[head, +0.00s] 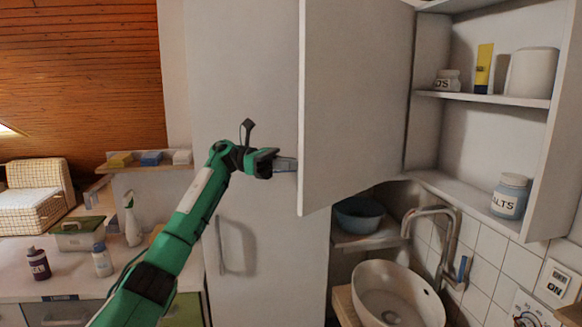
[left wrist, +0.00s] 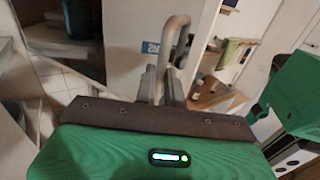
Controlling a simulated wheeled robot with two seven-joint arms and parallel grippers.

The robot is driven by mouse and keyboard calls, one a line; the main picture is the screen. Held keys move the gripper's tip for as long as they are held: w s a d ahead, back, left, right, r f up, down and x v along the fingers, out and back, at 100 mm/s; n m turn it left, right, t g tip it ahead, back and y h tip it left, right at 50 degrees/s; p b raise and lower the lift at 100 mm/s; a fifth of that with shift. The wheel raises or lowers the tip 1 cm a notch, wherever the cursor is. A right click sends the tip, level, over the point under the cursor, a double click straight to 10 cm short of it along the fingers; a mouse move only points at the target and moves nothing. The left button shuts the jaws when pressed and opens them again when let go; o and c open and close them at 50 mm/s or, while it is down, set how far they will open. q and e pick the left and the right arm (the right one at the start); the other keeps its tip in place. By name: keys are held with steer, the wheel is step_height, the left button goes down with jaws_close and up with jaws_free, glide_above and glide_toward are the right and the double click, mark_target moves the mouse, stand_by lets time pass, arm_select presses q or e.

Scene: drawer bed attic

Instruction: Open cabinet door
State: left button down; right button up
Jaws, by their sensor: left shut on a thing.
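The white cabinet door (head: 355,95) stands swung open, so the shelves inside the cabinet (head: 490,98) show to its right. My left gripper (head: 286,164) is at the door's lower left edge. Its fingertips are partly hidden behind the door in the head view. In the left wrist view, the fingers (left wrist: 160,84) are shut on the door's curved metal handle (left wrist: 173,36). The handle cannot be seen in the head view. My right gripper is in neither view.
A salts jar (head: 510,195), a yellow tube (head: 484,68) and a white container (head: 532,73) stand on the cabinet shelves. Below are a sink (head: 398,295), a tap (head: 447,240) and a blue bowl (head: 359,214). A spray bottle (head: 132,220) stands on the left counter.

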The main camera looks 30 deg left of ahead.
arm_select(q)
steer(key=shift+d, duration=0.1)
steer(key=c, duration=1.7)
jaws_free()
steer(key=shift+w, duration=0.1)
steer(key=shift+o, duration=1)
steer(key=shift+w+d, duration=0.2)
steer(key=shift+w, duration=0.05)
steer(key=b+v, duration=0.2)
steer(key=v, duration=1.2)
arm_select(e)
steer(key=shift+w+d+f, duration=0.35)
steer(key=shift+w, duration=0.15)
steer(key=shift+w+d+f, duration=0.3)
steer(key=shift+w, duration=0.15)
